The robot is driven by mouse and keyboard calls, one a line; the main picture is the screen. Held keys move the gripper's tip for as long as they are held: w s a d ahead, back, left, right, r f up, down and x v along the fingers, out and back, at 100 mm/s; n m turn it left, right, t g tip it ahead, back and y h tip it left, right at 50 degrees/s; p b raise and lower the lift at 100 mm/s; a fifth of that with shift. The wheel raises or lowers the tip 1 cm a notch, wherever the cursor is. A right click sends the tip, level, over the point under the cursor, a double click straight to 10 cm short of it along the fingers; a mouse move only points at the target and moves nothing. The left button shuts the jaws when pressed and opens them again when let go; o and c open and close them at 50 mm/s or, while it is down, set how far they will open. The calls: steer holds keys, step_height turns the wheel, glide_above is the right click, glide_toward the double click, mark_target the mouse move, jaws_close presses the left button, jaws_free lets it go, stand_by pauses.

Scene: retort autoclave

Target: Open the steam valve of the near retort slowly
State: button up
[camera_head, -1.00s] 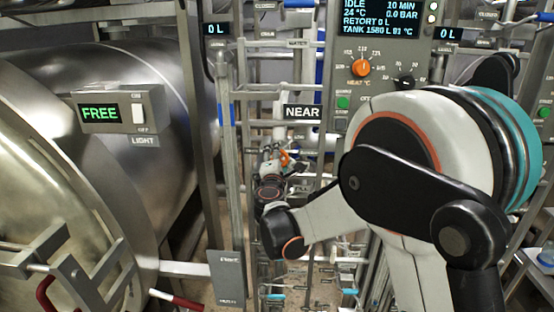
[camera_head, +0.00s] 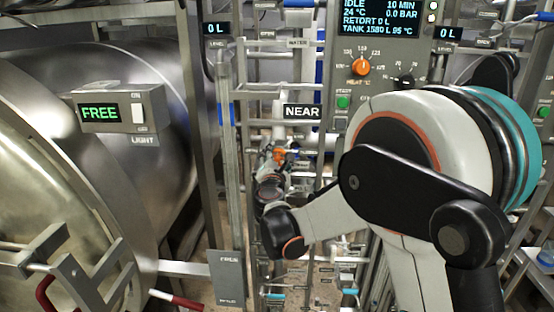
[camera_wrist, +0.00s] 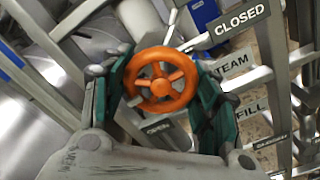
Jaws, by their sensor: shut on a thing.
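The orange steam valve handwheel (camera_wrist: 162,84) is in the middle of the wrist view, and a small part of it shows in the head view (camera_head: 279,155). My gripper (camera_wrist: 158,90) has its green-padded fingers on either side of the wheel and is shut on its rim. A "STEAM" label (camera_wrist: 231,63) is to the right of the wheel. A "CLOSED" sign (camera_wrist: 239,23) is above right, and an "OPEN" sign (camera_wrist: 158,128) is below the wheel, partly hidden. In the head view my wrist hides most of the gripper.
The near retort (camera_head: 110,60) fills the left, beside a "FREE" display (camera_head: 100,112). A "NEAR" sign (camera_head: 302,112) hangs among crowded pipes. The control panel (camera_head: 385,50) reads IDLE, 24 °C, 0.0 BAR. A "FILL" label (camera_wrist: 250,109) is close to the right finger.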

steer(key=o, duration=1.1)
steer(key=shift+c, duration=0.2)
steer(key=s, duration=1.2)
steer(key=shift+a, duration=0.2)
